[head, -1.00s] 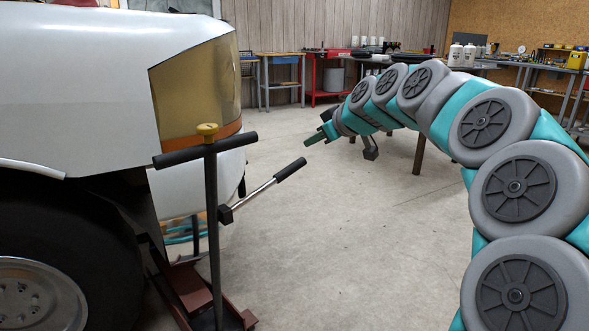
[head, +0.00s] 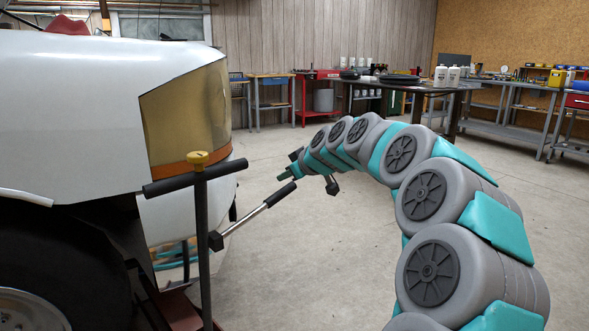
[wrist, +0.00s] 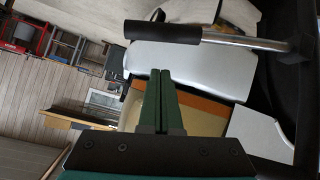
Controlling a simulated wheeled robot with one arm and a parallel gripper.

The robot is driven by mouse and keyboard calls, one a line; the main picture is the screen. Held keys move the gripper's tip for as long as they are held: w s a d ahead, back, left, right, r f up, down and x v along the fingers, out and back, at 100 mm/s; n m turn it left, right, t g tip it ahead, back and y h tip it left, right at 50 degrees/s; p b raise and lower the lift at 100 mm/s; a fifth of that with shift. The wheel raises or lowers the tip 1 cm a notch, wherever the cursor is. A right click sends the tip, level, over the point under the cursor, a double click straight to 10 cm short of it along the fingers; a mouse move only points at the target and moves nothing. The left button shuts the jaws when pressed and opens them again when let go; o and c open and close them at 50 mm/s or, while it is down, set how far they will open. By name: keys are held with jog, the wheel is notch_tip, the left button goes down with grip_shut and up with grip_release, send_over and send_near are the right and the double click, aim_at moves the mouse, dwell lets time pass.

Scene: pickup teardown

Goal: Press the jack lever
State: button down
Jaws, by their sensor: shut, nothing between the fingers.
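The jack lever (head: 252,216) is a silver rod with a black grip, slanting up to the right from the jack's upright post (head: 203,245) in the head view. The post has a black crossbar and a yellow knob. My gripper (head: 283,177) is close to the grip's upper end in the head view; I cannot tell whether they touch. In the wrist view the green fingers of my gripper (wrist: 161,73) are together and empty, pointing toward the lever. The lever's black grip (wrist: 162,32) lies across the view just beyond the fingertips, with an apparent gap.
The white vehicle (head: 80,100) with an amber lamp (head: 187,115) and a dark tyre (head: 60,260) stands at the left beside the jack. A dark table (head: 395,88) and workbenches (head: 505,120) are at the back. The floor (head: 310,270) between is clear.

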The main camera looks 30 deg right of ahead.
aim_at(285, 188)
jog(key=shift+w+d+f, duration=0.1)
jog(key=shift+w+f, duration=0.2)
jog(key=shift+f, duration=0.4)
jog(key=shift+w+d+f, duration=0.1)
jog(key=shift+w+f, duration=0.15)
jog(key=shift+f, duration=0.5)
jog(key=shift+w+d+f, duration=0.1)
jog(key=shift+w+f, duration=0.2)
jog(key=shift+f, duration=0.4)
